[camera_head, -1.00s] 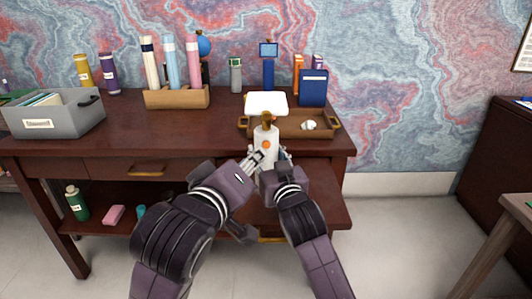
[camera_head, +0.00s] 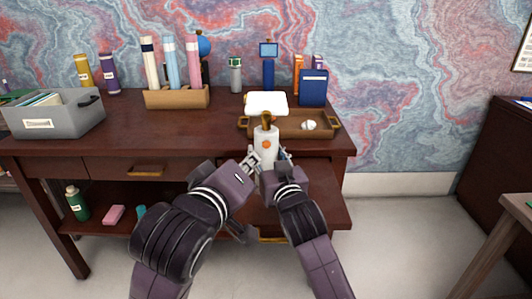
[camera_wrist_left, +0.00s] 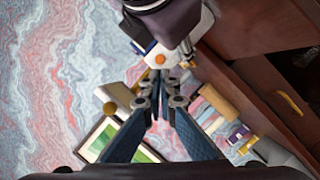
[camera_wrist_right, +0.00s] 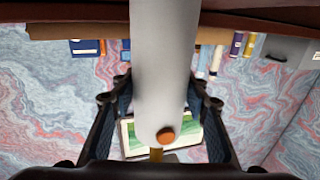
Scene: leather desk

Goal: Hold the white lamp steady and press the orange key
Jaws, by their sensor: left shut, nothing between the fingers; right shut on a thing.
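The white lamp (camera_head: 265,155) is upright at the desk's front edge, its round orange key (camera_head: 266,145) facing me. In the right wrist view the lamp's white body (camera_wrist_right: 165,70) runs between the fingers, with the orange key (camera_wrist_right: 165,136) near its end. My right gripper (camera_head: 276,166) is shut on the lamp body. My left gripper (camera_head: 253,162) is shut and empty, left of the lamp and just below the key. In the left wrist view the orange key (camera_wrist_left: 160,59) is just beyond the closed fingertips; a small gap or contact cannot be told.

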